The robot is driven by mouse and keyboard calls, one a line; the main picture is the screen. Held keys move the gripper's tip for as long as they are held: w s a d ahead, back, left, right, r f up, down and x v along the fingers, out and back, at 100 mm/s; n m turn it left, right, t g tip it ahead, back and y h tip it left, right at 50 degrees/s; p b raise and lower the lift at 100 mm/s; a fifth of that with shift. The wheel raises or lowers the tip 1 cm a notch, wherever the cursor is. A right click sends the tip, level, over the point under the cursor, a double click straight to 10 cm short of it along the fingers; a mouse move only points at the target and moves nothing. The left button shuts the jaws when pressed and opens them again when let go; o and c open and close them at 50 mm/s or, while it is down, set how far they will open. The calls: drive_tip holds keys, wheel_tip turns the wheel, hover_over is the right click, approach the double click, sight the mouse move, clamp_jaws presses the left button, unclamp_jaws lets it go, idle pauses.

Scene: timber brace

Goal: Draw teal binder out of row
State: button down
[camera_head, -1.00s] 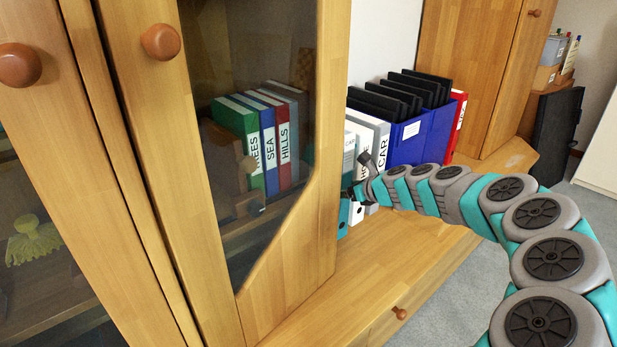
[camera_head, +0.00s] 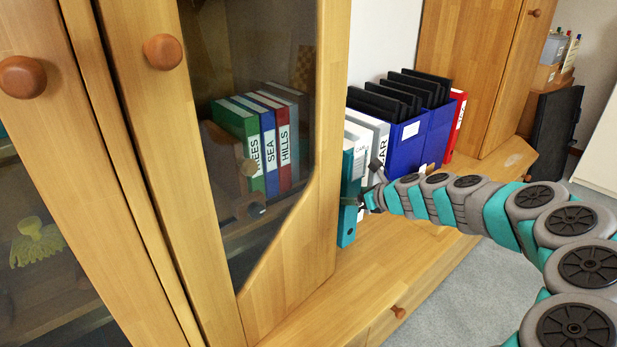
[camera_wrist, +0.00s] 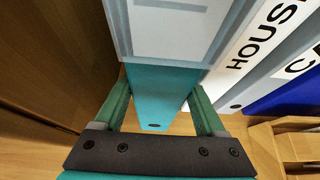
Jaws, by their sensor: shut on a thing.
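The teal binder (camera_head: 346,228) stands upright on the wooden ledge, beside the cabinet's edge, and juts out in front of the neighbouring binders. My gripper (camera_head: 359,199) is shut on its spine. In the wrist view, the green fingers (camera_wrist: 161,104) lie on either side of the teal spine (camera_wrist: 158,82), and a pale label shows above. A white binder (camera_wrist: 245,50) marked "HOUS" stands right beside it, and a grey one marked "C" follows. In the head view my gripper and arm partly cover these lower spines.
Blue file boxes (camera_head: 408,146) with black folders and a red binder (camera_head: 457,122) stand further along the row. The wooden cabinet (camera_head: 300,235) with a glass door borders the row on the left; several binders show behind its glass. The ledge (camera_head: 390,270) in front is bare.

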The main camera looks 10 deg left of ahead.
drive_tip(key=shift+s+d+p, duration=0.3)
drive_tip(key=shift+s+d, duration=0.35)
drive_tip(key=shift+d, duration=0.15)
drive_tip(key=shift+s+d+p, duration=0.25)
drive_tip(key=shift+s+d, duration=0.35)
drive_tip(key=shift+d, duration=0.2)
drive_tip(key=shift+c, duration=0.6)
unclamp_jaws()
drive_tip(key=p+v, duration=0.4)
drive_tip(key=v, duration=0.4)
